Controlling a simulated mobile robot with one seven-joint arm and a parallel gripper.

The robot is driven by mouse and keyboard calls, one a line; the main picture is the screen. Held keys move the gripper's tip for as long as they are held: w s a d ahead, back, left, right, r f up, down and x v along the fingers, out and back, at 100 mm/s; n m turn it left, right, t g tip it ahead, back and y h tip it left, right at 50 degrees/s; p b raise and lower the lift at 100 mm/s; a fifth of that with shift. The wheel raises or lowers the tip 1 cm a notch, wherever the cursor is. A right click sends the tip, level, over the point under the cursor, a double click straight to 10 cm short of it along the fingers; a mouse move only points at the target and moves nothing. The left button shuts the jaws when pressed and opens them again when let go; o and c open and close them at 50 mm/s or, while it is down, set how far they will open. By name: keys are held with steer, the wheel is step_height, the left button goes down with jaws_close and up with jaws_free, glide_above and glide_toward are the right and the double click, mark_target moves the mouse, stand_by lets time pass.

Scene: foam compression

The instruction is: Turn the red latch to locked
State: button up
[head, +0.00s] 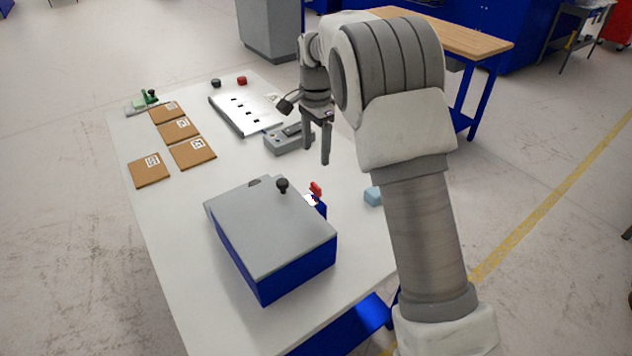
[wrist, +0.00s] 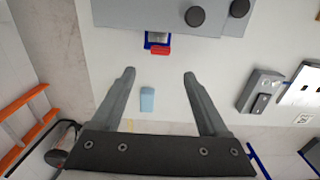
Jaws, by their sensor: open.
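The red latch (head: 316,188) is a small red handle on the right side of a blue box with a grey lid (head: 270,222). In the wrist view the red latch (wrist: 161,51) lies beyond my fingertips, at a blue-framed plate on the box's edge. My gripper (head: 317,160) is open and empty, above the table behind the box and apart from the latch. In the wrist view both fingers of my gripper (wrist: 160,74) are spread, with a light blue block (wrist: 147,99) seen between them on the table.
A black knob (head: 282,185) stands on the lid. A grey device (head: 288,139) sits close to my gripper, with a white panel (head: 228,105) behind it. Several brown cardboard pieces (head: 151,170) lie at the left. The table (head: 172,235) is clear left of the box.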

mark_target(316, 185)
step_height(316, 185, down, 11)
stand_by(0.3)
jaws_close()
stand_by(0.4)
